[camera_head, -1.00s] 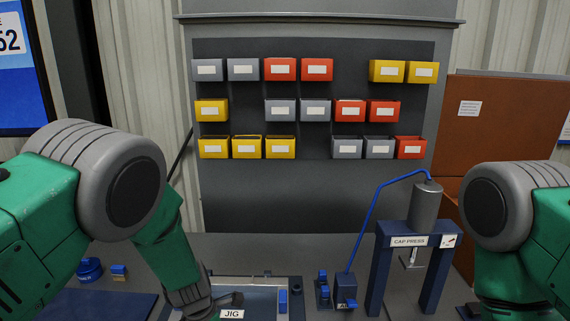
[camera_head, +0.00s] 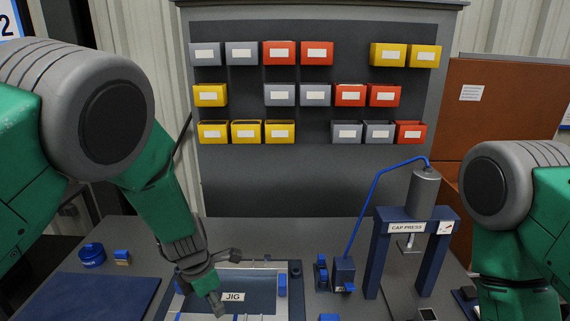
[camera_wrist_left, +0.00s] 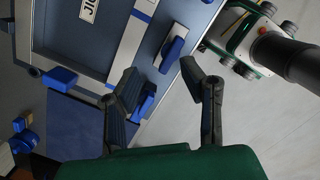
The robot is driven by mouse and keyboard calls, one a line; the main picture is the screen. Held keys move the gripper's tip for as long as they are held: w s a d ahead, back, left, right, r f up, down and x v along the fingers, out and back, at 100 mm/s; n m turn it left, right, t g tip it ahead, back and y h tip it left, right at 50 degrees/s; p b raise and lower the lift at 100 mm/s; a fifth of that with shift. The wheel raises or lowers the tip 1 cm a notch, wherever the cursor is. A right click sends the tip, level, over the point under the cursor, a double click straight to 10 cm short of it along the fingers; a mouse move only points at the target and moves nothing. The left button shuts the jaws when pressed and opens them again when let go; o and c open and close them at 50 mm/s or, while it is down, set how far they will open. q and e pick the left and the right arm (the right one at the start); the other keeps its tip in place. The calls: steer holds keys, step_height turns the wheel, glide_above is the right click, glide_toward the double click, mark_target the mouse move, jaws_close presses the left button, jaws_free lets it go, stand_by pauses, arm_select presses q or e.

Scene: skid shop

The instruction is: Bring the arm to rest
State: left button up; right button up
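My left gripper (camera_head: 226,281) is over the left part of the jig (camera_head: 262,268) on the workbench in the head view. Its two fingers are spread apart with nothing between them. In the left wrist view the open fingers (camera_wrist_left: 165,90) also show, with the jig frame (camera_wrist_left: 118,75) and a blue clamp block (camera_wrist_left: 173,54) beyond them. My right arm comes in at the right of the head view, but its gripper is out of the picture.
The blue cap press (camera_head: 408,228) stands right of the jig, with a small blue valve block (camera_head: 343,273) between them. A blue round container (camera_head: 92,255) and a dark blue mat (camera_head: 100,297) lie to the left. Several coloured bins (camera_head: 279,52) hang on the back panel.

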arm_select(q)
steer(key=s+a+f+m+g+y, duration=0.1)
steer(key=s+a+f+m, duration=0.45)
steer(key=s, duration=0.35)
steer(key=s+a+f+m+y, duration=0.2)
steer(key=s+a+f+m, duration=0.3)
steer(key=s+a+m, duration=0.3)
steer(key=s+m+h, duration=0.1)
steer(key=s+m, duration=1)
steer(key=s, duration=0.7)
step_height(320, 180, down, 19)
steer(key=w+d+m+b, duration=0.1)
steer(key=w+m+b, duration=0.1)
steer(key=b, duration=1.7)
steer(key=shift+d+h, duration=0.3)
steer(key=shift+r, duration=0.2)
